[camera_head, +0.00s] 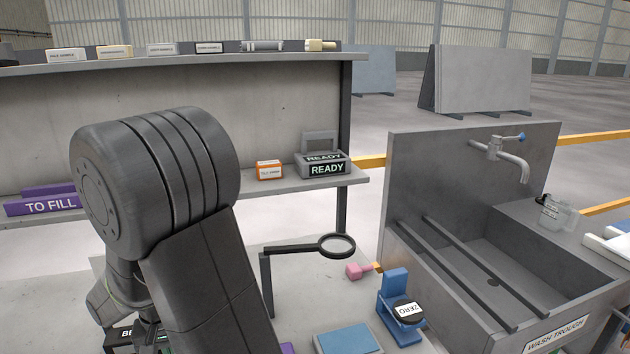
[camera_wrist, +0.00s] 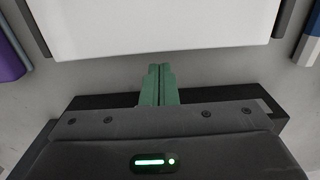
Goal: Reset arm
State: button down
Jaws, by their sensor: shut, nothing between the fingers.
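My gripper (camera_wrist: 159,84) shows in the wrist view with its two green fingers together and nothing between them. The fingertips point at the near edge of a white flat surface (camera_wrist: 150,25), over a grey surface. I cannot tell whether they touch it. In the head view my dark arm fills the left and centre foreground, and the gripper's fingers are hidden there.
A wash trough (camera_head: 500,265) with a tap (camera_head: 508,155) stands at the right. A READY box (camera_head: 327,169) and orange box (camera_head: 269,170) sit on the shelf.

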notch_tip(320, 180, down, 3)
jog(key=shift+r+b, duration=0.1)
jog(key=shift+b, duration=0.7)
jog(key=w, duration=0.1)
jog(key=w+p, duration=0.1)
jog(key=shift+w+a+r, duration=0.3)
jog(key=shift+a+r, duration=0.05)
jog(key=shift+a, duration=0.05)
jog(key=r+p, duration=0.2)
jog(key=r, duration=0.1)
jog(key=shift+s+d, duration=0.1)
jog(key=shift+s, duration=0.2)
jog(key=shift+w, duration=0.1)
jog(key=shift+w+r, duration=0.1)
jog(key=shift+r, duration=0.05)
